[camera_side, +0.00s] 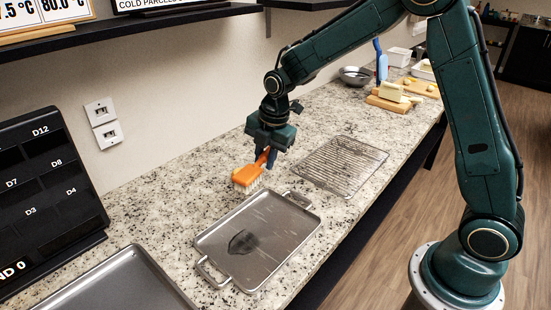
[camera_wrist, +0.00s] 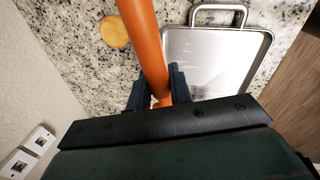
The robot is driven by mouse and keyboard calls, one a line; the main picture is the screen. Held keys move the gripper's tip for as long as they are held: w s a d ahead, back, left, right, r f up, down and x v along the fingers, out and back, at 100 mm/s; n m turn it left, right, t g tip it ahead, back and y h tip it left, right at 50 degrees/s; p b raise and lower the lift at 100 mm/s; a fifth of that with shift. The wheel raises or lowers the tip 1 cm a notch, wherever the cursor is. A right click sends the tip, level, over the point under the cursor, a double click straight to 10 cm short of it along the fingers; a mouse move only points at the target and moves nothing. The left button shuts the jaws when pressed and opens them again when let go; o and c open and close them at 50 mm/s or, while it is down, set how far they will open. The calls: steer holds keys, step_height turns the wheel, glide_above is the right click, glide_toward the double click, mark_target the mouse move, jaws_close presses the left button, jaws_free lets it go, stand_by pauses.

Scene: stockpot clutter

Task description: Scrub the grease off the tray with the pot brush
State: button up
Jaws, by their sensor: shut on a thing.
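The pot brush (camera_side: 247,176) has an orange head and handle and pale bristles facing down. My gripper (camera_side: 265,160) is shut on its orange handle, which also runs up through the wrist view (camera_wrist: 147,45) from between my gripper's jaws (camera_wrist: 160,90). The brush head is by the far edge of the metal tray (camera_side: 285,228), seemingly above the counter. The tray lies flat, with a handle at each end, and also shows in the wrist view (camera_wrist: 215,60). A dark grease patch (camera_side: 242,243) marks its middle; the wrist view does not show the patch clearly.
A wire rack (camera_side: 343,165) lies right of the tray on the speckled counter (camera_side: 165,195). A second tray (camera_side: 120,285) is at front left, by a dark display panel (camera_side: 45,200). A small round tan thing (camera_wrist: 114,31) shows in the wrist view. Boards (camera_side: 392,102) stand farther back.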

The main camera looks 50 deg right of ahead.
steer(key=s+a+f+n, duration=0.2)
steer(key=s+a+f, duration=0.1)
steer(key=s+a, duration=0.5)
steer(key=shift+s+n, duration=0.3)
steer(key=shift+s, duration=0.8)
